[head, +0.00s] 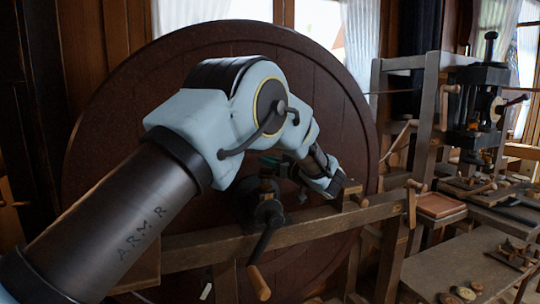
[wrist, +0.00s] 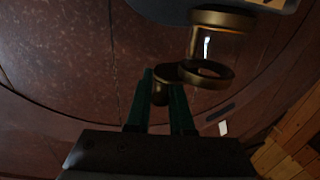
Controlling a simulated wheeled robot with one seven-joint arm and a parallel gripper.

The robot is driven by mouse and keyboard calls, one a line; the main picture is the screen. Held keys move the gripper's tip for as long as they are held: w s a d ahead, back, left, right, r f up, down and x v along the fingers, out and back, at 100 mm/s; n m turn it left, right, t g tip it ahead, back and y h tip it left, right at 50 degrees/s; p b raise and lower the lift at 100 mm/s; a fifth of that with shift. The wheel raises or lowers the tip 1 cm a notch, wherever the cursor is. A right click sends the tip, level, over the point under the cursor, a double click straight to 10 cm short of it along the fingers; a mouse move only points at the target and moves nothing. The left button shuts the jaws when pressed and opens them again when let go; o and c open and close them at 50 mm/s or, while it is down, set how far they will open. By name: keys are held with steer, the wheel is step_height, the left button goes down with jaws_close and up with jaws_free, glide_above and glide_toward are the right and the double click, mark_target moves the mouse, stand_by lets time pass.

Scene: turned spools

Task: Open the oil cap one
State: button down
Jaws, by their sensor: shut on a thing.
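My gripper (wrist: 163,86) has its two green fingers closed around a small round brass piece, which looks like the oil cap (wrist: 160,97). The cap sits beside the open-looking brass ring (wrist: 207,74) of a glass-and-brass oiler (wrist: 205,45), and seems to touch it. I cannot tell whether the cap is hinged to the ring. The fingers hide part of the cap's sides. In the head view my arm reaches in front of the big wheel; the dark greenish fingers are small there, and the cap cannot be made out.
A large dark red-brown wheel (head: 110,180) stands close behind my arm. A wooden rail (head: 200,248) crosses in front of it, with a crank handle (head: 260,283) hanging below. A bench (head: 440,262) with small parts and a machine (head: 478,100) stand at right.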

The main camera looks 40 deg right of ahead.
steer(key=n+y, duration=0.1)
steer(key=y, duration=0.1)
steer(key=w+n+y, duration=0.1)
steer(key=n+y, duration=0.1)
steer(key=y, duration=0.1)
steer(key=shift+a+r+n+y+p, duration=0.1)
steer(key=shift+n+y+p, duration=0.2)
steer(key=shift+n+y, duration=0.1)
steer(key=shift+w+g+y, duration=0.1)
steer(key=shift+g+y, duration=0.2)
steer(key=c, duration=0.8)
jaws_free()
steer(key=shift+h, duration=0.4)
